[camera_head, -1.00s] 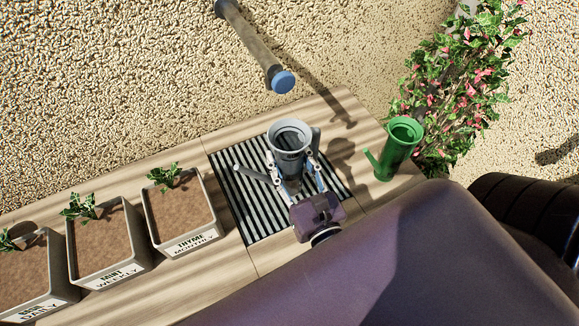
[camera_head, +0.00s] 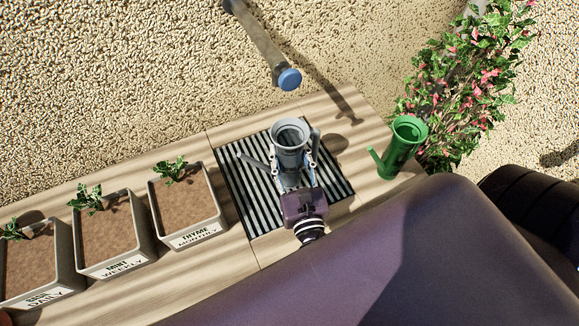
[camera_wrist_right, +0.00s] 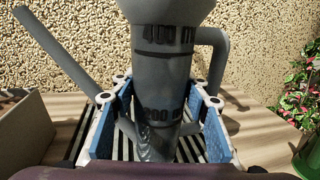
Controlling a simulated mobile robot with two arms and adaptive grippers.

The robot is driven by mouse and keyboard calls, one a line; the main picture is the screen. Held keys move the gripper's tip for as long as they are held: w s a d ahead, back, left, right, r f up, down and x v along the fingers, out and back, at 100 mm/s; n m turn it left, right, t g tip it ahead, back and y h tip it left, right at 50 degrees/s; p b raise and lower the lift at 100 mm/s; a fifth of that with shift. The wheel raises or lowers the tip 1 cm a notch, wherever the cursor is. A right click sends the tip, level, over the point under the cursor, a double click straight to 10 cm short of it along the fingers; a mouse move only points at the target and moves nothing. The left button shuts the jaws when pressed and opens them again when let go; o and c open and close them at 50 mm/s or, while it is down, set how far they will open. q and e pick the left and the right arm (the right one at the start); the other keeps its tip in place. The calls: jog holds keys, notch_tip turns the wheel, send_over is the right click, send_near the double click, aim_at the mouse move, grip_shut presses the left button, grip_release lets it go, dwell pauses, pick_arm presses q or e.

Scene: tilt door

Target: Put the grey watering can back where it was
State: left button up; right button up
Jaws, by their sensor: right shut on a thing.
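The grey watering can (camera_head: 290,155) stands upright over the black-and-white slatted grate (camera_head: 252,212), with its spout to the left and its handle to the right. My right gripper (camera_head: 293,172) is shut on the can's lower body from the front. In the right wrist view the blue finger pads (camera_wrist_right: 165,120) flank the grey can (camera_wrist_right: 163,75), which has "400" and "200" marks. I cannot tell whether its base touches the grate. My left gripper is not in view.
A green watering can (camera_head: 403,147) stands right of the grate. Planters, including thyme (camera_head: 185,205) and mint (camera_head: 110,235), stand to the left. A pipe with a blue end (camera_head: 289,79) projects from the wall above the grate. A flowering plant (camera_head: 460,90) is at the right.

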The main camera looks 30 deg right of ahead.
aim_at(290, 163)
jog(key=shift+f+b, duration=1.45)
jog(key=shift+f, duration=0.35)
jog(key=shift+f, duration=0.2)
jog(key=o, duration=1.6)
jog(key=shift+r, duration=0.25)
jog(key=b+v, duration=0.4)
jog(key=v, duration=0.8)
